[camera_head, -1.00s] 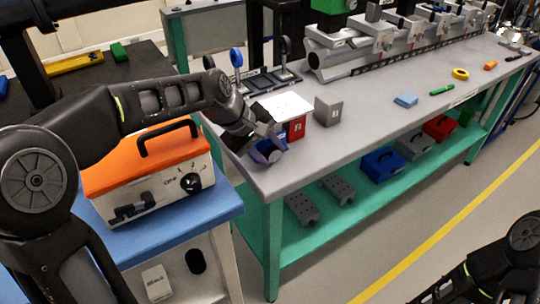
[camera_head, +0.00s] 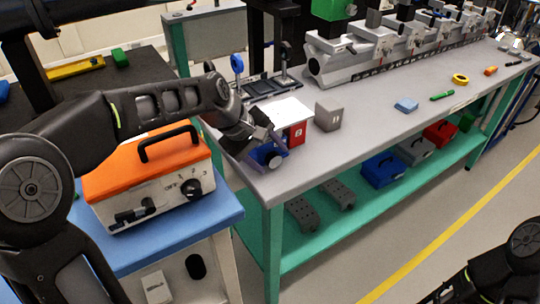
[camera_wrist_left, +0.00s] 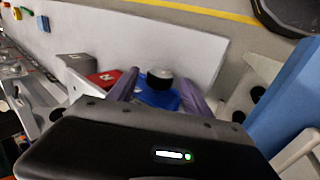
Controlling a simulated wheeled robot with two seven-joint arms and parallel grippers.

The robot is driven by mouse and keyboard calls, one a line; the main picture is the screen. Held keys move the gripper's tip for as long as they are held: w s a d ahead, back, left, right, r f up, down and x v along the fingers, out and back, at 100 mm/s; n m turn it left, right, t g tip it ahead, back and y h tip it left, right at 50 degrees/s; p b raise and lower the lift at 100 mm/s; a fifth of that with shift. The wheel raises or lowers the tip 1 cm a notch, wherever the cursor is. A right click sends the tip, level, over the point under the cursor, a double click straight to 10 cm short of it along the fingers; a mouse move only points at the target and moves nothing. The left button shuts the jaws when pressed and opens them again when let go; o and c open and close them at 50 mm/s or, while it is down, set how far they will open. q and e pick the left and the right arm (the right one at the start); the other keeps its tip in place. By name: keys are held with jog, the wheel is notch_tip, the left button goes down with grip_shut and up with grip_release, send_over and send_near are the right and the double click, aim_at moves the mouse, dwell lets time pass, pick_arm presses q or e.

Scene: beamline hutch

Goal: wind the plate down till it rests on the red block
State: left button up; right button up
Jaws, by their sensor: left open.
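The white plate (camera_head: 283,110) lies level at the bench's near left corner, on top of a blue jack (camera_head: 266,153). The red block (camera_head: 297,135) stands under the plate's right edge; I cannot tell whether they touch. In the left wrist view the jack's dark knob with a pale top (camera_wrist_left: 160,74) shows, with the red block (camera_wrist_left: 106,78) to its left. My left gripper (camera_wrist_left: 158,84) is open, its purple fingers on either side of the knob; contact is not clear. My right arm shows at the lower right, its gripper out of view.
A grey block (camera_head: 328,116) stands right of the red block. An orange-topped box (camera_head: 150,175) sits on the blue cart below my left arm. A light blue pad (camera_head: 406,105) and a green marker (camera_head: 442,95) lie farther right. The front middle of the bench is clear.

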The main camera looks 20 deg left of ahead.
pick_arm(q)
jog(key=v, duration=0.7)
jog(key=shift+p, duration=0.35)
jog(key=shift+r, duration=0.15)
